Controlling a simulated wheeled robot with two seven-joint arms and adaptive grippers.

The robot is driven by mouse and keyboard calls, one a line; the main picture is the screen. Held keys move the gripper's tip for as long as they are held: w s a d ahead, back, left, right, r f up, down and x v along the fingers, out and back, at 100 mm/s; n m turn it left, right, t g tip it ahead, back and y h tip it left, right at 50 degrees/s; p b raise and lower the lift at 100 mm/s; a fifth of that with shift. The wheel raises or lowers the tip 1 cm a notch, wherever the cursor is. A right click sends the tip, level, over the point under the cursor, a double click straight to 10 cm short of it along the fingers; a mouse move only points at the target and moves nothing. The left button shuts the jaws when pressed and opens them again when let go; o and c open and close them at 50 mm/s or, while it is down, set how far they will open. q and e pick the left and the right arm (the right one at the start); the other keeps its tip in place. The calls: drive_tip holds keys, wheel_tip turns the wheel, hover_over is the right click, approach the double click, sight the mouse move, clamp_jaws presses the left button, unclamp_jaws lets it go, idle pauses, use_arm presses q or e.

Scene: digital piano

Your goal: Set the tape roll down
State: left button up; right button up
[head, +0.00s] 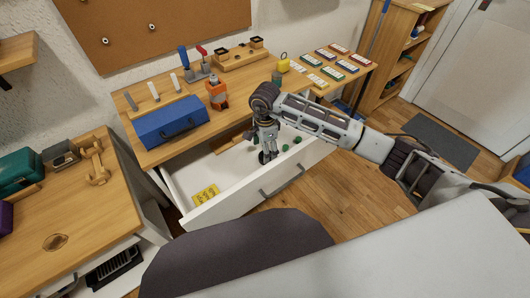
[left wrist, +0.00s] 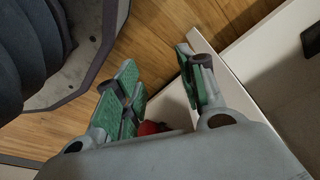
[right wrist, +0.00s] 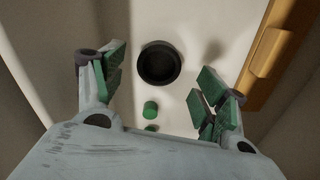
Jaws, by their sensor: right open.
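The tape roll (right wrist: 142,66) is a black ring in the right wrist view, over the white floor of the open drawer (head: 232,172). It sits between and beyond the fingers of my right gripper (right wrist: 163,82), which are spread apart with a gap on both sides of the roll. In the head view my right gripper (head: 267,154) points down into the drawer, and the roll is hard to make out there. My left gripper (left wrist: 162,85) has its fingers apart in the left wrist view, with nothing between the tips, and is not in the head view.
Small green pieces (right wrist: 150,110) lie in the drawer near the roll. A wooden piece (right wrist: 275,50) lies along one side. A yellow item (head: 206,194) lies at the drawer's front left. A blue toolbox (head: 170,122) stands on the bench above. The drawer's left part is mostly free.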

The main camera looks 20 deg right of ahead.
use_arm(q)
drive_tip(key=shift+s+a+f+p, duration=0.15)
drive_tip(key=shift+s+a+f, duration=0.15)
drive_tip(key=shift+f, duration=0.2)
drive_tip(key=shift+s+a+f+p, duration=0.15)
drive_tip(key=shift+a+f, duration=0.15)
drive_tip(key=shift+f, duration=0.2)
use_arm(e)
wheel_tip(320, 180, up, 8)
use_arm(q)
drive_tip(key=shift+w+r, duration=0.1)
drive_tip(key=shift+w, duration=0.15)
use_arm(e)
drive_tip(key=shift+r, duration=0.1)
